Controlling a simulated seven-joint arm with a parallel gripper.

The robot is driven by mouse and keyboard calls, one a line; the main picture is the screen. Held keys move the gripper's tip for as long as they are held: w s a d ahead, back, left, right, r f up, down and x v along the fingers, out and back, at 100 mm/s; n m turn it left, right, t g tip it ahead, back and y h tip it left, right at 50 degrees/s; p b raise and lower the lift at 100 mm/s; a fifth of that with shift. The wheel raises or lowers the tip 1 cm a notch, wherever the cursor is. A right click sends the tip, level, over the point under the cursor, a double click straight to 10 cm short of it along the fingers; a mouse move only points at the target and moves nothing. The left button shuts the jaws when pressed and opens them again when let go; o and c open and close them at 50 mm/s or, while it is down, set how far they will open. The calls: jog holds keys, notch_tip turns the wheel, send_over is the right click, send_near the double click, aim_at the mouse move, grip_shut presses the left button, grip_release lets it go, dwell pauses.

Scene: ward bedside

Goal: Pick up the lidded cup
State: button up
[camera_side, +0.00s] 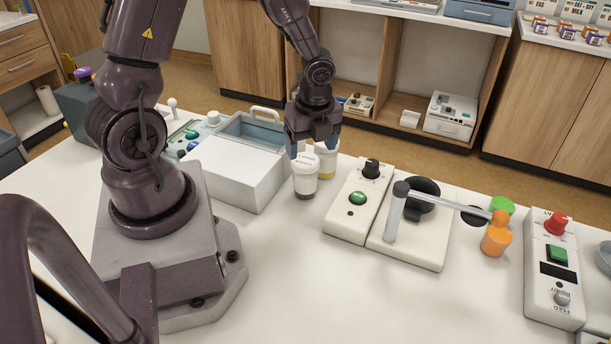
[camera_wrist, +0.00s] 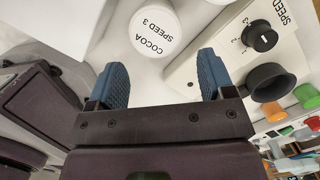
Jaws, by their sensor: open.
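A white lidded cup (camera_side: 305,176) with a dark base stands upright on the table, below and slightly left of my gripper in the side view. A second, yellow-banded cup (camera_side: 326,160) stands close behind it, partly hidden by the gripper. In the wrist view, a round white lid (camera_wrist: 153,29) reads "COCOA SPEED 3"; I cannot tell which cup it belongs to. My gripper (camera_side: 314,148) is open and empty above the cups. In the wrist view its blue fingers (camera_wrist: 162,78) are spread, with the lid beyond their tips, and nothing is between them.
A white box (camera_side: 235,172) with a grey-blue bin (camera_side: 252,130) behind it stands left of the cups. A panel with a green button (camera_side: 357,198) stands close on the right, then a device with a lever arm (camera_side: 440,197). The table in front of the cups is clear.

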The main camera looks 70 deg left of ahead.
aim_at(306, 160)
jog(key=f, duration=0.3)
jog(key=shift+a+f, duration=0.15)
jog(key=shift+a, duration=0.1)
jog(key=shift+s+a+f, duration=0.1)
jog(key=shift+a+f, duration=0.2)
jog(key=shift+f, duration=0.55)
jog(key=shift+s+a+f, duration=0.1)
jog(key=shift+a+f, duration=0.2)
jog(key=shift+f, duration=0.55)
jog(key=shift+a+f, duration=0.3)
jog(key=shift+f, duration=0.55)
jog(key=shift+c, duration=0.3)
jog(key=c, duration=0.7)
